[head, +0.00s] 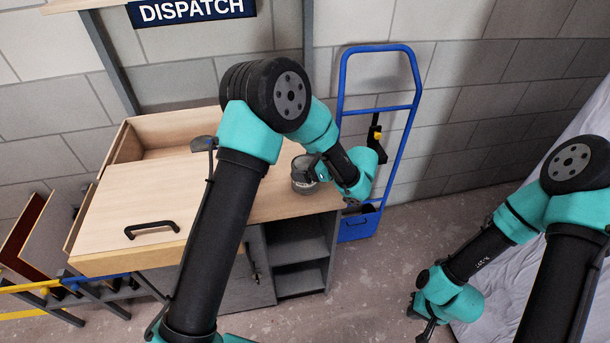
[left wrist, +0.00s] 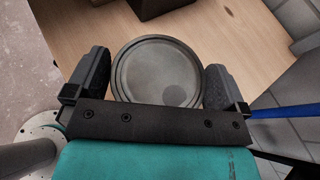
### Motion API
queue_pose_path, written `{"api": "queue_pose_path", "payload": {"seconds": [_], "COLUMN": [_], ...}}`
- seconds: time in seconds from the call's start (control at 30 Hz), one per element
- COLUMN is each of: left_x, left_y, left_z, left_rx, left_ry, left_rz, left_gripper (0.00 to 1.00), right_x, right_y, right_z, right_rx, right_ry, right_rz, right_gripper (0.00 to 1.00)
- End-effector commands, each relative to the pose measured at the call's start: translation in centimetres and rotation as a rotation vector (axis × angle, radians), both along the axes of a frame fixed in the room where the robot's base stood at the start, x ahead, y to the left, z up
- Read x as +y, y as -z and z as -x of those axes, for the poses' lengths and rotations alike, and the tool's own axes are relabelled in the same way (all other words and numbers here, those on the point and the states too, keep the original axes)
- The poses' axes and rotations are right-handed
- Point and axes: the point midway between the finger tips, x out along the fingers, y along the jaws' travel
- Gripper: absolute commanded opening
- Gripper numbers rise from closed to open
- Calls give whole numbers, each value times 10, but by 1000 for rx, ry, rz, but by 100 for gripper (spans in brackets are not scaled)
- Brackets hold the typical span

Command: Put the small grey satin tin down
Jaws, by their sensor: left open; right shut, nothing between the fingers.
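The small grey satin tin (head: 300,178) stands upright on the wooden bench top (head: 275,203), near its right end. In the left wrist view the tin's round lid (left wrist: 157,75) lies between the two dark fingers of my left gripper (left wrist: 157,85). The fingers are open, one on each side of the tin, with little gap. In the head view my left gripper (head: 311,172) is at the tin, and the arm partly hides this area. My right gripper (head: 424,328) is shut and empty, low at the right and away from the bench.
A blue hand truck (head: 346,110) stands right of the bench against the block wall. A wooden lid with a black handle (head: 150,230) covers part of the bench's left side. Open shelves (head: 297,240) are below the top. A pale sheet (head: 540,200) hangs at right.

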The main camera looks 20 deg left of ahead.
Motion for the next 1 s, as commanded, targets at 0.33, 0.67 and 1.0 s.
{"api": "queue_pose_path", "payload": {"seconds": [0.33,0.67,1.0], "left_x": [0,0,0], "left_y": [0,0,-4], "left_z": [0,0,0], "left_rx": [0,0,-2], "left_ry": [0,0,0], "left_rz": [0,0,-1], "left_gripper": [79,48,42], "right_x": [0,0,0], "right_y": [0,0,0], "right_z": [0,0,0], "right_rx": [0,0,0], "right_ry": [0,0,0], "right_rz": [0,0,0], "right_gripper": [0,0,0]}}
